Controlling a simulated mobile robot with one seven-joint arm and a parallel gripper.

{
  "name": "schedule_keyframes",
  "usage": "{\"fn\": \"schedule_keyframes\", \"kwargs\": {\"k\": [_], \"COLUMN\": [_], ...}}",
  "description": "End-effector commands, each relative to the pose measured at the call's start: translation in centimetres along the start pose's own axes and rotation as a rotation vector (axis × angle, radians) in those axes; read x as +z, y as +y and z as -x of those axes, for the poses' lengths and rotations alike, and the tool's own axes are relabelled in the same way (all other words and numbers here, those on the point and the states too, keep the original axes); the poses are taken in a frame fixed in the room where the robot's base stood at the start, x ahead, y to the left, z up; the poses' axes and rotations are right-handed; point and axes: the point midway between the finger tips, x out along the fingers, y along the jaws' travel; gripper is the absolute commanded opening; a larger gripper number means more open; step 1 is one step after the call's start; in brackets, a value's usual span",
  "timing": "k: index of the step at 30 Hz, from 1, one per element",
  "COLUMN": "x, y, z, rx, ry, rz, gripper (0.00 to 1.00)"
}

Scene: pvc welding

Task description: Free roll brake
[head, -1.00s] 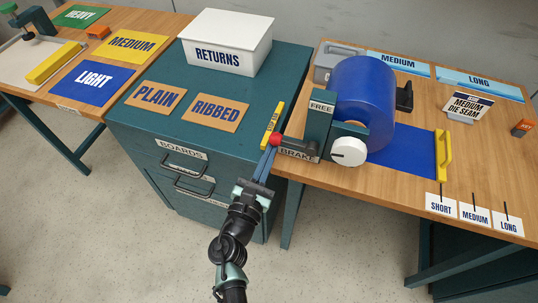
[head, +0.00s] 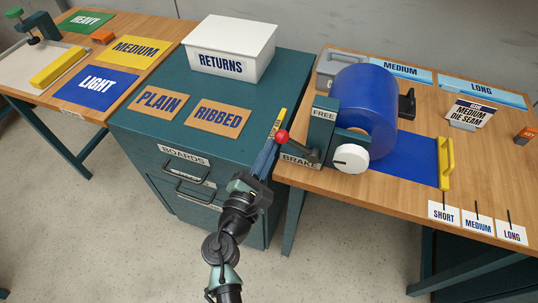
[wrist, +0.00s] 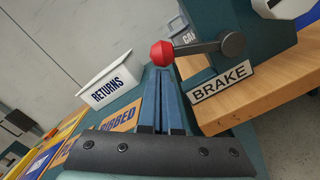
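The brake lever has a red knob (head: 282,136) on a dark arm, pivoting on the side of the roll stand (head: 319,133). It tilts up and left from its pivot, above the BRAKE label (head: 300,162) and below and left of the FREE label (head: 324,114). A blue film roll (head: 366,108) sits in the stand.
The teal cabinet (head: 150,131) carries a white RETURNS box (head: 232,45) and two board cards. A yellow strip (head: 278,122) lies behind the knob. Blue film with a yellow handle (head: 445,163) extends over the wooden bench.

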Motion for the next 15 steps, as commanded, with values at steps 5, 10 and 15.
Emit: {"fn": "schedule_keyframes", "kwargs": {"k": [5, 10, 15], "x": [1.6, 3.0, 4.5], "y": [0.7, 1.1, 1.3], "z": [-0.1, -0.2, -0.2], "rx": [-0.008, -0.018, -0.026], "ry": [-0.003, -0.004, -0.004], "rz": [-0.171, -0.332, -0.494], "gripper": [0.0, 0.0, 0.0]}}
